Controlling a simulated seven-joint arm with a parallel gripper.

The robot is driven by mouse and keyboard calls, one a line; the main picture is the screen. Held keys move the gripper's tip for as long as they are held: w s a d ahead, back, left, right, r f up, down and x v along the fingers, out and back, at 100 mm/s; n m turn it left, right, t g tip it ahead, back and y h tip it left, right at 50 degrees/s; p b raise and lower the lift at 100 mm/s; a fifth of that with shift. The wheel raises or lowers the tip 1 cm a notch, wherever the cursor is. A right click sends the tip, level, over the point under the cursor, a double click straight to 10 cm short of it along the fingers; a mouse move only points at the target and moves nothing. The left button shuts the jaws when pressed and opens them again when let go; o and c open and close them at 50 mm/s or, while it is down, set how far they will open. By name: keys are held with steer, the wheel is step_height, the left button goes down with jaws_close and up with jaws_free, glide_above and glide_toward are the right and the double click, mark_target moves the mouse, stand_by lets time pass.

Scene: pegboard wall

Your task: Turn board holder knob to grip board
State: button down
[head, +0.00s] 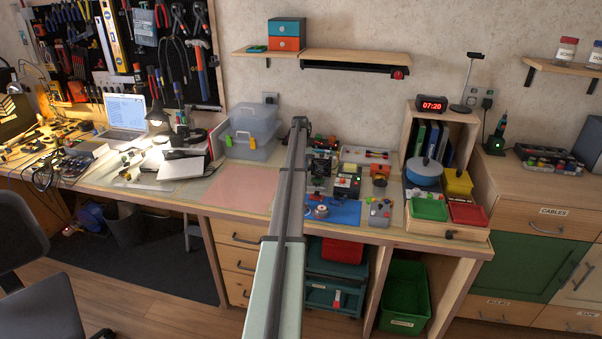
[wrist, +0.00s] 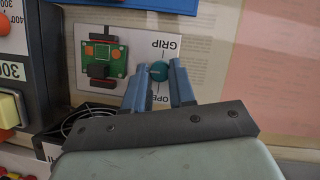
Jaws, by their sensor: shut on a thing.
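In the wrist view, the round teal board holder knob (wrist: 158,71) sits on a white panel (wrist: 185,68), between the printed words GRIP and OPEN, which appear upside down. My gripper (wrist: 160,66) has its two blue-grey fingers on either side of the knob and is shut on it. A green board (wrist: 104,60) with orange squares lies to the left of the knob, with dark holder jaws at its upper and lower edges. The fingers partly cover the word OPEN. In the head view my arm runs up the middle, and I cannot make out the gripper or the knob.
A dark device with a yellow button (wrist: 10,108) and a black fan-like part (wrist: 85,125) are close to the left of my gripper. A pink mat (head: 243,187) lies clear on the workbench. Several trays (head: 430,208) and small parts crowd its right side.

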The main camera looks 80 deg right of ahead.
steer(key=shift+d+m+t, duration=0.15)
steer(key=shift+m+t, duration=0.45)
steer(key=shift+m, duration=0.9)
steer(key=c, duration=0.9)
jaws_free()
steer(key=shift+s, duration=0.1)
steer(key=shift+c, duration=0.2)
